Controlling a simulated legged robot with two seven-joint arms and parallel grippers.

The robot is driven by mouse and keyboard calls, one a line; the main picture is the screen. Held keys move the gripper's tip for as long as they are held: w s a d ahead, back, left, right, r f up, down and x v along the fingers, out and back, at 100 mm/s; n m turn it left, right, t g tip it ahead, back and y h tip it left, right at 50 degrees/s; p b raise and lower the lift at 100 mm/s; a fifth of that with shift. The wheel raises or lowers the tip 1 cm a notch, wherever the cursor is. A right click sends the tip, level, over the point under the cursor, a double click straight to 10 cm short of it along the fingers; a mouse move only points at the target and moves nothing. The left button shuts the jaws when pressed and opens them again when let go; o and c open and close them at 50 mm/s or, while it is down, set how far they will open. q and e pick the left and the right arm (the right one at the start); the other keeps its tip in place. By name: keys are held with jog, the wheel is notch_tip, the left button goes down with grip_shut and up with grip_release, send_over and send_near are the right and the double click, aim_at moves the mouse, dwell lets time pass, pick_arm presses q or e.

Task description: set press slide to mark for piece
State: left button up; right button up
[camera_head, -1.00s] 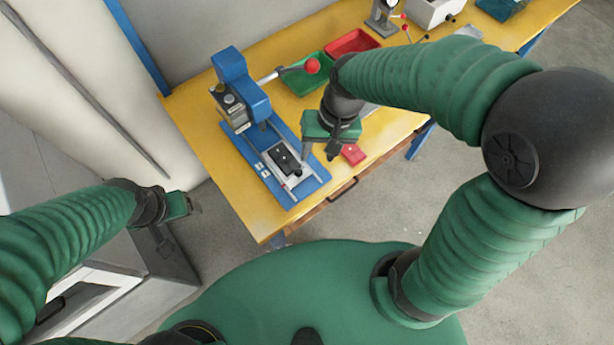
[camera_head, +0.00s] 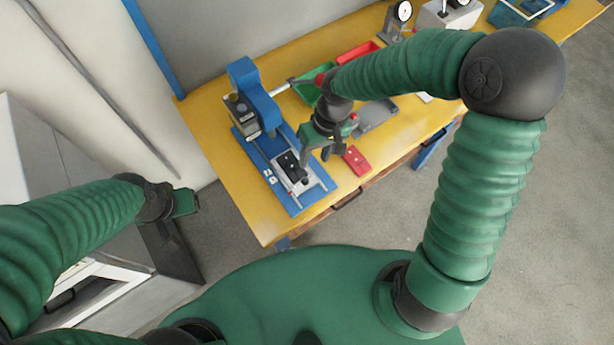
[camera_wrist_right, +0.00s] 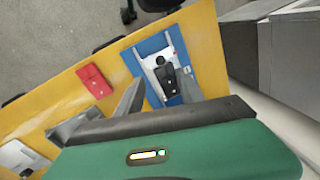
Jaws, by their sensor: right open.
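The blue press (camera_head: 256,92) stands at the left end of the yellow table on a blue base plate (camera_head: 316,196). A pale slide (camera_head: 311,182) with a black piece (camera_head: 289,163) on it lies at the near end of this base. The black piece also shows in the right wrist view (camera_wrist_right: 165,72). My right gripper (camera_head: 317,155) is open and empty, above and just right of the slide. In the right wrist view its fingers (camera_wrist_right: 161,92) stand apart, with the base beyond them. My left gripper (camera_head: 188,202) hangs left of the table, apart from it; its jaws are unclear.
A red block (camera_head: 356,160) lies right of the base. A green tray (camera_head: 312,92) and a red tray (camera_head: 357,52) stand behind my right arm. A grey plate (camera_head: 378,115) lies further right. A dial gauge stand (camera_head: 396,18) is at the back.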

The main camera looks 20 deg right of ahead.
aim_at(306, 179)
jog(key=f, duration=0.4)
jog(key=a+f, duration=0.1)
jog(key=f, duration=0.2)
jog(key=a+f, duration=0.1)
jog(key=f, duration=0.3)
jog(key=shift+s+a+f+b, duration=0.2)
jog(key=shift+f+b, duration=0.1)
jog(key=shift+b, duration=0.05)
jog(key=shift+c, duration=0.3)
grip_shut()
jog(key=shift+w, duration=0.1)
